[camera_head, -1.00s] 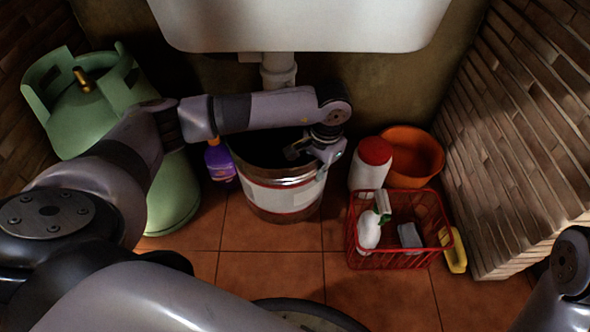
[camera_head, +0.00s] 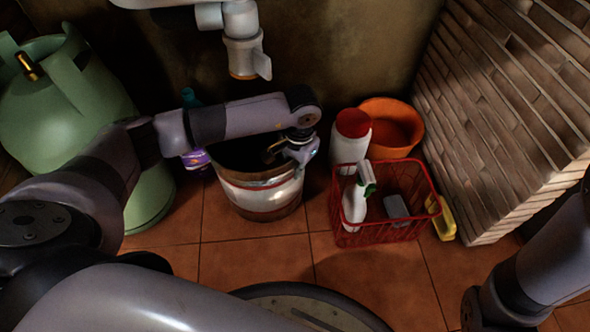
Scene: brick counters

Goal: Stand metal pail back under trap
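The metal pail (camera_head: 261,201), with a pale label band and brownish lower part, stands upright on the tiles. Its dark mouth faces up. The trap (camera_head: 242,52), a white pipe fitting under the basin, hangs at the top, above and behind the pail in the picture. My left gripper (camera_head: 285,157) is at the pail's right rim. Its fingers look spread, one dark finger over the mouth and the other near the rim; contact is not clear. Of my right arm, only links show at the lower right; its gripper is outside the picture.
A green gas cylinder (camera_head: 75,110) stands left; a purple bottle (camera_head: 196,159) is partly hidden behind my arm. Right of the pail are a red-capped white container (camera_head: 350,138), an orange bucket (camera_head: 391,125), a red basket (camera_head: 385,231) with a spray bottle, and a brick wall.

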